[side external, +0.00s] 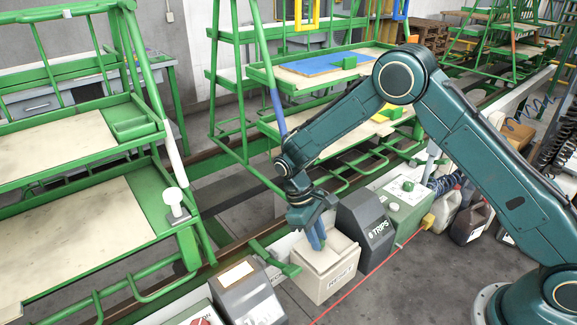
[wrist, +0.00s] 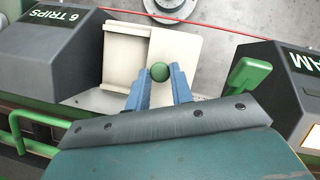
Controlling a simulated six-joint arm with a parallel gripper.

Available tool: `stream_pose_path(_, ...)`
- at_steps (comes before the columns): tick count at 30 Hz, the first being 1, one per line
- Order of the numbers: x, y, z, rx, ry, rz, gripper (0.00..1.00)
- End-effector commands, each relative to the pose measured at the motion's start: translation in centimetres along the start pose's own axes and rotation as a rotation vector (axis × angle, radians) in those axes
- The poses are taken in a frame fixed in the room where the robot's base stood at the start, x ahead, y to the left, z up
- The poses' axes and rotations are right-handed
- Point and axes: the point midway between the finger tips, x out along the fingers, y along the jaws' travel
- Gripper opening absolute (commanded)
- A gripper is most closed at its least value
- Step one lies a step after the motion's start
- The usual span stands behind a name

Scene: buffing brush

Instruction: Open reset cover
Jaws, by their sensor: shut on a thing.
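The cream reset box (side external: 322,285), marked RESET on its front, stands on the rail between two grey boxes. In the wrist view a pale flat panel (wrist: 181,45), likely its cover, lies to the right of a cream framed part (wrist: 125,62). A round green knob (wrist: 160,72) is between my blue fingertips. My gripper (side external: 317,244) points down at the top of the box and is shut on the knob; it also shows in the wrist view (wrist: 160,86). My fingers hide part of the box, and I cannot tell how far the cover is open.
The grey 6 TRIPS box (side external: 365,229) stands close on one side, and another grey box (side external: 245,292) on the other. A green lever (wrist: 248,76) is beside the reset box. A red line (side external: 375,270) runs along the front. Green racks (side external: 85,150) stand behind.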

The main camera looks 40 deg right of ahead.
Motion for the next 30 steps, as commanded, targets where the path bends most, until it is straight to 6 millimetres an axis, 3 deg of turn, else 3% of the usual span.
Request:
stream_pose_path(5, 0.1, 1.0, 0.3, 0.002, 0.001, -0.001, 0.0)
stream_pose_path(13, 0.7, 4.6, 1.7, 0.003, 0.001, 0.0, 0.0)
stream_pose_path(23, 0.7, 4.9, 1.8, 0.0, 0.002, 0.001, 0.0)
stream_pose_path(24, 0.7, 4.9, 1.8, 0.0, 0.002, 0.001, 0.3)
stream_pose_path(27, 0.7, 4.9, 1.8, 0.0, 0.002, 0.001, 0.45)
stream_pose_path(30, 0.7, 4.9, 1.8, -0.001, 0.001, 0.001, 0.45)
